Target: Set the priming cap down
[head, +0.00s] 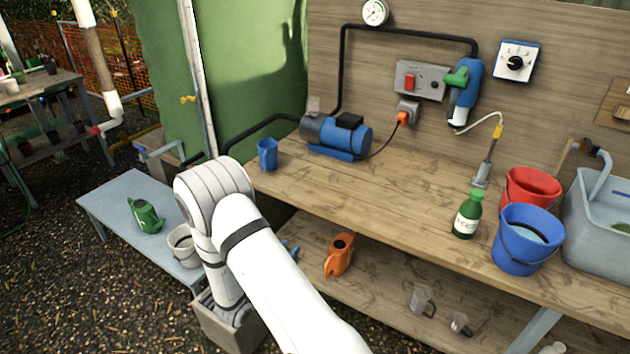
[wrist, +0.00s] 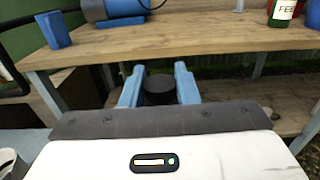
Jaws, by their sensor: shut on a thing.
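In the wrist view my gripper (wrist: 159,80) has its two blue fingers shut on the priming cap (wrist: 159,87), a dark round piece held between them. The cap appears in front of the bench, with the worktop's front edge (wrist: 200,44) and lower shelf behind it. In the head view my arm hides the cap and most of the gripper. The blue pump (head: 335,135) sits on the worktop (head: 390,195) at the back left; its lower part shows in the wrist view (wrist: 115,10).
A blue cup (head: 267,154) stands left of the pump. A green bottle (head: 467,215), a red bucket (head: 530,187) and a blue bucket (head: 526,240) stand at the right. The worktop's middle is clear. An orange watering can (head: 339,255) is on the lower shelf.

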